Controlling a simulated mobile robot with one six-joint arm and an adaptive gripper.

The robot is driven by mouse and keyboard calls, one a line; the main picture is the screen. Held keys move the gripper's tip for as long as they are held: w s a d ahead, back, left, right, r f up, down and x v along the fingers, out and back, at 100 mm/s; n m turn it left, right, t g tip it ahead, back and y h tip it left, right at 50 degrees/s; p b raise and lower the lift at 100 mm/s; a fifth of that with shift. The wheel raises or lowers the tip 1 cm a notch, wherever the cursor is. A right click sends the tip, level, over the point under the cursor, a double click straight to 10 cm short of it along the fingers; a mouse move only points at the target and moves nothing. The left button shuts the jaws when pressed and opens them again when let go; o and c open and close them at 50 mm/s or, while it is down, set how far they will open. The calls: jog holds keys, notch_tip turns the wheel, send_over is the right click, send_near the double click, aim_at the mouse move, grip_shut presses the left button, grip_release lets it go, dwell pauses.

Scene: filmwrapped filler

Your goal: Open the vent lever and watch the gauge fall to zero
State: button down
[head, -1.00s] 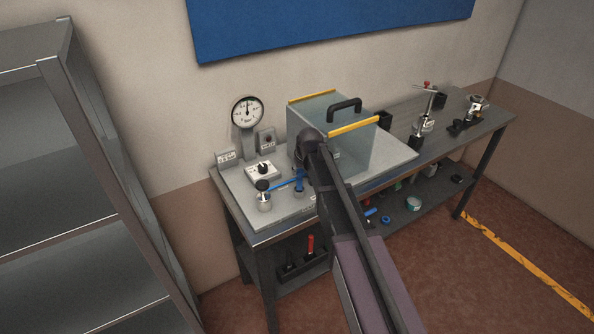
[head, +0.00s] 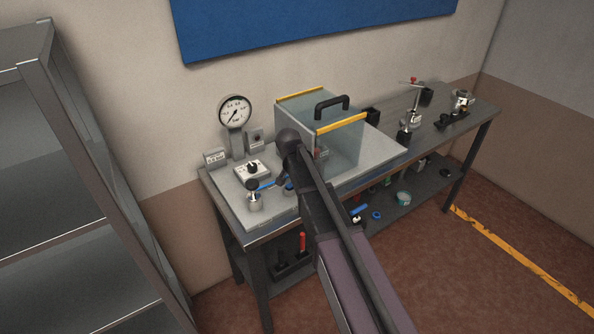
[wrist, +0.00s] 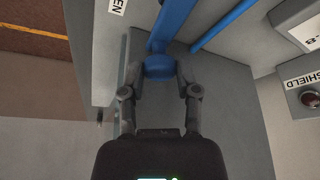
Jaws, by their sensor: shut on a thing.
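In the wrist view, my gripper (wrist: 161,66) is shut on the round end of the blue vent lever (wrist: 173,28). One finger lies on each side of it. A label ending in "EN" (wrist: 117,6) is beside the lever.
A clear guard box (head: 345,148) with yellow edges and a black handle stands right of the gauge. A white switch box (head: 252,171) and a capped metal fitting (head: 254,199) are on the plate at left. Metal shelving (head: 75,190) stands left of the bench.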

jog(key=shift+s+d+m, duration=0.15)
jog(key=shift+s+m, duration=0.1)
jog(key=shift+m, duration=0.45)
jog(key=shift+h, duration=0.3)
jog(key=shift+c, duration=1.8)
grip_release()
jog(key=shift+f, duration=0.1)
jog(key=shift+w+n, duration=0.2)
jog(key=shift+n, duration=0.1)
